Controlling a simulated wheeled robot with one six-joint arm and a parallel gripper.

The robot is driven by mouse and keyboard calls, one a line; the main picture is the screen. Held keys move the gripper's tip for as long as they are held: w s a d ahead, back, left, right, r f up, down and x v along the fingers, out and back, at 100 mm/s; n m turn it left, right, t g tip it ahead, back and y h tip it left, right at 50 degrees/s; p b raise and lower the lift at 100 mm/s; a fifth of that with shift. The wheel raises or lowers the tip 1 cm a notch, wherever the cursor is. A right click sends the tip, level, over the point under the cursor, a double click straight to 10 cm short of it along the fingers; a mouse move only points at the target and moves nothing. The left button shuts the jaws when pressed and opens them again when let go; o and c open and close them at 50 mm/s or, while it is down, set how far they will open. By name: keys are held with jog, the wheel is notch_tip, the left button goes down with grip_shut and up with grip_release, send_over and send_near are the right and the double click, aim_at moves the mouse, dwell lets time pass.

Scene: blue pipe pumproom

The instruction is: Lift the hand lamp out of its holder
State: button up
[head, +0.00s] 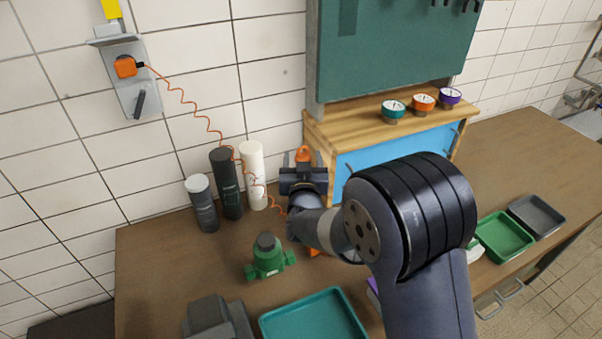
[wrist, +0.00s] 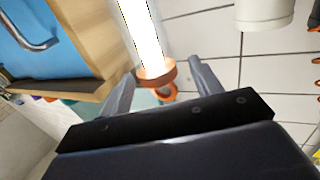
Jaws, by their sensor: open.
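The hand lamp shows in the wrist view as a glowing white tube with an orange end cap (wrist: 157,74) and an orange hook. In the head view only its orange top (head: 304,154) shows clearly, above my gripper (head: 303,172). My gripper is open, with one finger on each side of the lamp's capped end in the wrist view (wrist: 162,72). I cannot tell whether either finger touches it. My arm and gripper hide most of the lamp and its holder in the head view.
A wooden cabinet (head: 345,127) stands close to the right of my gripper. A green valve (head: 267,258) and a teal tray (head: 315,315) are nearer on the bench.

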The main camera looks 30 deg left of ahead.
jog(key=shift+p+x, duration=0.3)
jog(key=shift+x, duration=1.2)
jog(key=shift+c, duration=0.4)
jog(key=c, duration=1.1)
jog(key=shift+r+p, duration=1.3)
jog(key=shift+r, duration=2.2)
